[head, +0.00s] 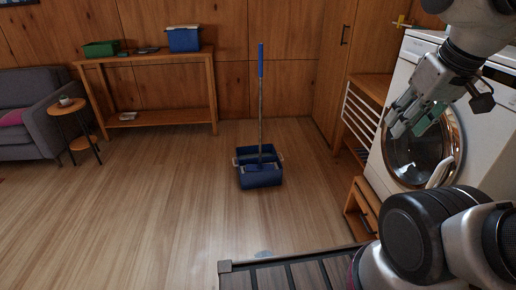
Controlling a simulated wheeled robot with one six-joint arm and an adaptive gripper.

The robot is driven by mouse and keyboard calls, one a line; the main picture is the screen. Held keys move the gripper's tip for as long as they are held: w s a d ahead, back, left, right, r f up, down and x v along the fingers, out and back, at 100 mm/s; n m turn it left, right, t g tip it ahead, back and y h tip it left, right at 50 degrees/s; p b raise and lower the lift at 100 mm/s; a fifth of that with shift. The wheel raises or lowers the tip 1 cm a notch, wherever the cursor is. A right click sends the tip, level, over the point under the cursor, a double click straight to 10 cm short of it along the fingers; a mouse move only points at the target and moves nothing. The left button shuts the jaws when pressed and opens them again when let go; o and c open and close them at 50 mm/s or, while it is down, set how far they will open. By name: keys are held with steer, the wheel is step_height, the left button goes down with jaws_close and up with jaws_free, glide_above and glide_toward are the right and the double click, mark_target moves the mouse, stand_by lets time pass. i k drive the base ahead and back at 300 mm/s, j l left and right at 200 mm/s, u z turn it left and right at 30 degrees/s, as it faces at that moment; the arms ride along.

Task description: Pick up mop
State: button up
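The mop (261,92) stands upright in the middle of the floor. It has a blue grip at the top and a thin grey pole. Its lower end is in or against a blue bucket (262,178) with light handles at its sides; the mop head is hard to make out. My gripper (405,118) is raised at the upper right, in front of the washing machine, well apart from the mop. Its fingers point down and left. I see nothing held, but the gap between the fingertips is unclear.
A white washing machine (388,174) stands at right, beside a wooden rack (371,88). A wooden console table (146,58) with boxes is at the back left. A small side table (67,109) and grey sofa (38,117) are at left. The floor around the bucket is clear.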

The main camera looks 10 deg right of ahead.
mark_target(259, 168)
steer(key=i+j+z, duration=0.25)
steer(key=i+j, duration=2.55)
steer(key=j, duration=0.15)
